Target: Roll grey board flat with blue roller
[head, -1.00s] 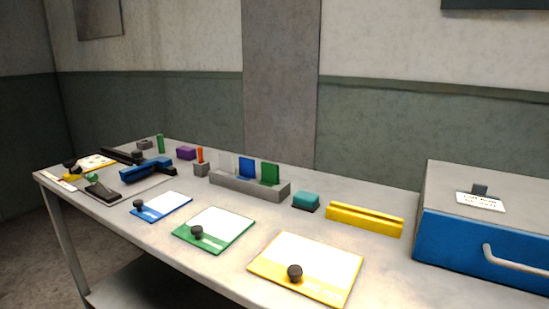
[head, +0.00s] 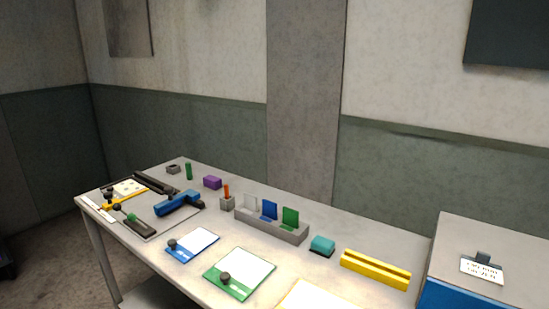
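A blue object with a dark end (head: 180,203), which looks like the blue roller, lies at the left part of the table. A flat grey sheet (head: 160,223) lies under and beside it; I cannot tell for sure that it is the grey board. Neither of my grippers is in view.
A grey-topped blue box (head: 452,296) stands at right.

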